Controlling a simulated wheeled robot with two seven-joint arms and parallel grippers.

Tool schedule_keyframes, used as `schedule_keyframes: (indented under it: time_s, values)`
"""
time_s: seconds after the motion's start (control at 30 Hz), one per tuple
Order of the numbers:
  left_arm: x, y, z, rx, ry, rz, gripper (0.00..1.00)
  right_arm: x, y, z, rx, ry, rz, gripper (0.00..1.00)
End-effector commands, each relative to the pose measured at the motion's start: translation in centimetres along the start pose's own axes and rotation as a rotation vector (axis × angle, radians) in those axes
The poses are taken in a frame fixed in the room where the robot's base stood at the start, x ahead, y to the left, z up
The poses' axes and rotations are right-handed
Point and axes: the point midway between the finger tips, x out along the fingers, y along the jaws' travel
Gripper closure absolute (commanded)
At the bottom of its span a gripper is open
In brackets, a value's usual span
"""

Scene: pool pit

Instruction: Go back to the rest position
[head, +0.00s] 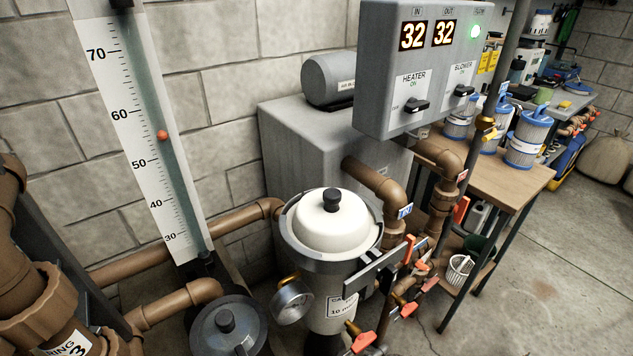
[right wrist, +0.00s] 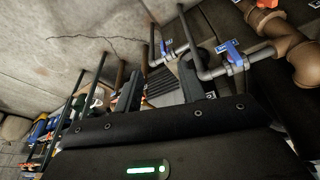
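My right gripper (right wrist: 160,68) shows in the right wrist view. Its two dark fingers stand apart, and I see nothing held between them. Its black body with a lit green strip fills the bottom of that view. I cannot make out either gripper in the head view, so the left gripper is not seen.
A grey canister with a white lid (head: 330,222) stands close in front, among brown pipes (head: 375,185) and red-handled valves. A control box (head: 415,65) hangs above. A wooden table (head: 508,182) stands at right. A blue-handled valve (right wrist: 230,52) is near my right gripper's side.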

Motion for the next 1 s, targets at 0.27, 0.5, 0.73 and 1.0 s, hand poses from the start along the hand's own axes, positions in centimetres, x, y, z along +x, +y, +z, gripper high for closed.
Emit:
schedule_keyframes:
  time_s: [0.27, 0.5, 0.73, 1.0]
  values:
    - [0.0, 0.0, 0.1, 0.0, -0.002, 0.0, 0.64, 9.8, -0.1, 1.3, -0.012, -0.037, -0.001, 0.6]
    - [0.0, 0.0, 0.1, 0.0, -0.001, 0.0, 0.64, 20.5, -0.6, 6.3, -0.022, -0.085, -0.008, 0.6]
    - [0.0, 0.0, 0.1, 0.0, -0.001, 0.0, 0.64, 28.9, -0.9, 14.7, -0.034, -0.138, -0.014, 0.6]
    - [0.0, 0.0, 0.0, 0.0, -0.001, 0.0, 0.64, 33.0, -0.9, 24.7, -0.046, -0.186, -0.019, 0.6]
